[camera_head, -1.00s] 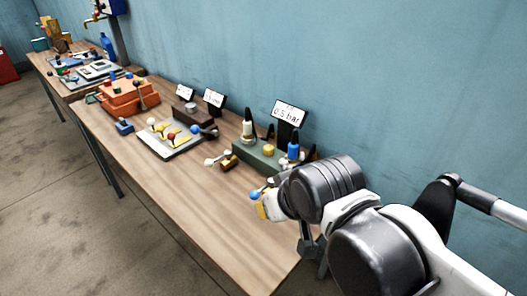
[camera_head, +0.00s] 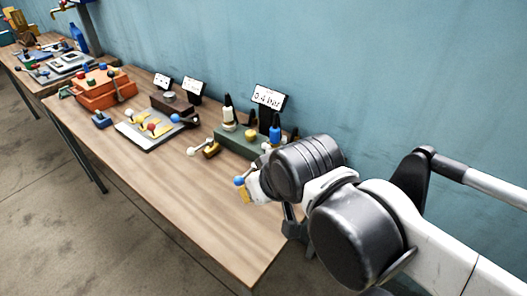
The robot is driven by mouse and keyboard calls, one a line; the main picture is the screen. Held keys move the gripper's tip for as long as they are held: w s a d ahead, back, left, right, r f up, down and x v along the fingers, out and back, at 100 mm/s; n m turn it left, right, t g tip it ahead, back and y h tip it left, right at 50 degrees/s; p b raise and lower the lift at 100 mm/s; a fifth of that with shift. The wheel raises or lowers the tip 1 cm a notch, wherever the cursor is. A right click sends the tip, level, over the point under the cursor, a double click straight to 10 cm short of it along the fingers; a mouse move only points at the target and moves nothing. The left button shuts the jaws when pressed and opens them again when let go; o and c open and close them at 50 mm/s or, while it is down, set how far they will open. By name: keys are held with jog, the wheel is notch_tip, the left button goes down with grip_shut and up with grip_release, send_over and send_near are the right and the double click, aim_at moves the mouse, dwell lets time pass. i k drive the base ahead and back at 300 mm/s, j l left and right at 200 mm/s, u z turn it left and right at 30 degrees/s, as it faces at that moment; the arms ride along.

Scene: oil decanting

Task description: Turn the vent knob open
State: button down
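A green block (camera_head: 232,138) stands at the right part of the table by the wall. On it are a white fitting with a black top (camera_head: 228,118), a yellow knob (camera_head: 250,134) and a blue fitting (camera_head: 275,131). I cannot tell which part is the vent knob. A sign (camera_head: 269,97) behind reads about 0.4 bar. My gripper (camera_head: 256,187) is at the block's right front, mostly hidden by my own wrist. A blue ball (camera_head: 239,181) shows at its left edge, beside a small yellow part (camera_head: 244,196). Contact and finger opening cannot be made out.
A brass valve (camera_head: 210,149) with a white ball handle lies before the block. Left are a grey tray (camera_head: 148,141), an orange box (camera_head: 104,92) and a small blue block (camera_head: 102,120). The table front (camera_head: 185,190) is clear. A blue wall (camera_head: 350,60) runs behind.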

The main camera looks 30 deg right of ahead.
aim_at(250, 135)
jog(key=i+l, duration=0.2)
jog(key=l, duration=0.2)
jog(key=i+l+u, duration=0.15)
jog(key=l, duration=0.2)
jog(key=i+l, duration=0.2)
jog(key=l, duration=0.2)
jog(key=u, duration=0.05)
